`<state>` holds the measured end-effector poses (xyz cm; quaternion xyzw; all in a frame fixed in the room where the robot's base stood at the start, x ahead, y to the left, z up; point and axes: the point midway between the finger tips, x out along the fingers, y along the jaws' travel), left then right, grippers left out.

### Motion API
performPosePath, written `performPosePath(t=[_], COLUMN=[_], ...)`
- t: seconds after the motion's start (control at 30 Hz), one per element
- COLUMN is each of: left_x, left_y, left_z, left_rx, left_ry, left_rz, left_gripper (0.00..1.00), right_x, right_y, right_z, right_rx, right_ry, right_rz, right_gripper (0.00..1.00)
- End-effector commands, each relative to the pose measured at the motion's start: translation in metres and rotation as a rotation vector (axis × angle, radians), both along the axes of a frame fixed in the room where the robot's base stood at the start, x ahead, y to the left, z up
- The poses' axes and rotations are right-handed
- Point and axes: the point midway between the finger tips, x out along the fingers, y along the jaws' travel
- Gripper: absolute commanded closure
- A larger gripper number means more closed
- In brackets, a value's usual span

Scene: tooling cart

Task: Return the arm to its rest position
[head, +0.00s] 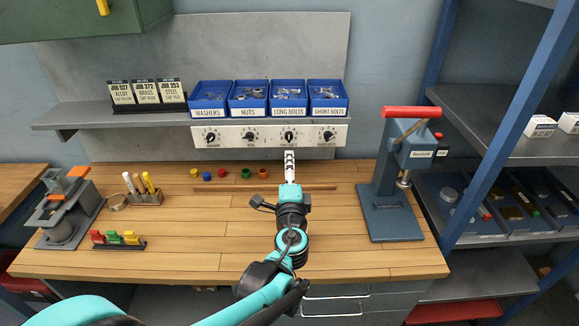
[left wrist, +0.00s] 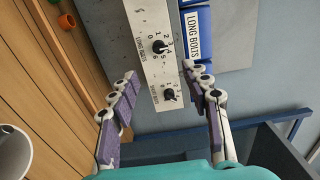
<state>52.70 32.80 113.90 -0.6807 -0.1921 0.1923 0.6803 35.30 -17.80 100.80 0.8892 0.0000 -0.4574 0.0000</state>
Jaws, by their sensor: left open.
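My left arm reaches in from the lower left in the head view and stretches over the bench. My left gripper (head: 289,156) is just in front of the knob panel (head: 228,136), below the long bolts knob (head: 288,135). In the left wrist view the fingers of my left gripper (left wrist: 160,72) are spread wide with nothing between them but the view of the panel (left wrist: 144,16). Two knobs, one upper (left wrist: 159,47) and one lower (left wrist: 168,94), show between or beyond the fingers. Whether a finger touches the panel cannot be told. My right gripper is not in view.
Blue bins (head: 289,107) stand on the shelf (head: 75,118) above the panel. A blue press with a red handle (head: 410,112) stands right of the arm. A wooden strip (head: 240,188), coloured rings (head: 246,174) and a marker holder (head: 147,198) are on the bench.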

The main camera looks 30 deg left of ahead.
Motion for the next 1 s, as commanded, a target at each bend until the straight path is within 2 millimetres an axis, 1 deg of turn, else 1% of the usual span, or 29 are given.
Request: performPosePath(t=[0.23, 0.33, 0.37, 0.47, 0.57, 0.6, 0.67, 0.7, 0.77, 0.8, 0.9, 1.0], left_x=[0.0, -0.004, -0.006, -0.022, -0.047, -0.059, -0.077, -0.089, -0.107, -0.118, -0.144, -0.161], left_y=[0.0, 0.001, 0.002, 0.004, -0.001, -0.006, -0.018, -0.029, -0.049, -0.064, -0.099, -0.128], left_z=[0.0, -0.002, -0.003, -0.013, -0.036, -0.047, -0.066, -0.078, -0.094, -0.104, -0.12, -0.128], left_rx=[-0.001, -0.04, -0.069, -0.23, -0.477, -0.586, -0.752, -0.86, -1.014, -1.109, -1.31, -1.447], left_ry=[-0.001, -0.002, -0.005, -0.008, 0.004, 0.017, 0.044, 0.066, 0.108, 0.136, 0.209, 0.268], left_rz=[0.0, 0.01, 0.017, 0.057, 0.118, 0.145, 0.182, 0.205, 0.237, 0.254, 0.287, 0.304], left_gripper=[0.52, 0.52, 0.52, 0.52, 0.52, 0.52, 0.52, 0.52, 0.52, 0.52, 0.52, 0.52], right_x=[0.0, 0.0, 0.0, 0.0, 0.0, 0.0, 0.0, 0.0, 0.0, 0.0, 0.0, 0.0], right_y=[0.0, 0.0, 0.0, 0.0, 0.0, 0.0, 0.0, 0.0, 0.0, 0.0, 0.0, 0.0], right_z=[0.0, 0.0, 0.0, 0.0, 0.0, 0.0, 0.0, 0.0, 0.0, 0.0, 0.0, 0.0], right_rx=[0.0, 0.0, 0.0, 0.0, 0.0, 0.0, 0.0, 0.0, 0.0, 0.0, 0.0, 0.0], right_ry=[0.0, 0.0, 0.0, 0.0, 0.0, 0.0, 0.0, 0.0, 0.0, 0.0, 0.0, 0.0], right_rz=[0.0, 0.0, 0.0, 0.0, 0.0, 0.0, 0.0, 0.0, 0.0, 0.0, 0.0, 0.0], right_gripper=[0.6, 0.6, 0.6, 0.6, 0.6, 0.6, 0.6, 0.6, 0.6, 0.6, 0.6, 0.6])
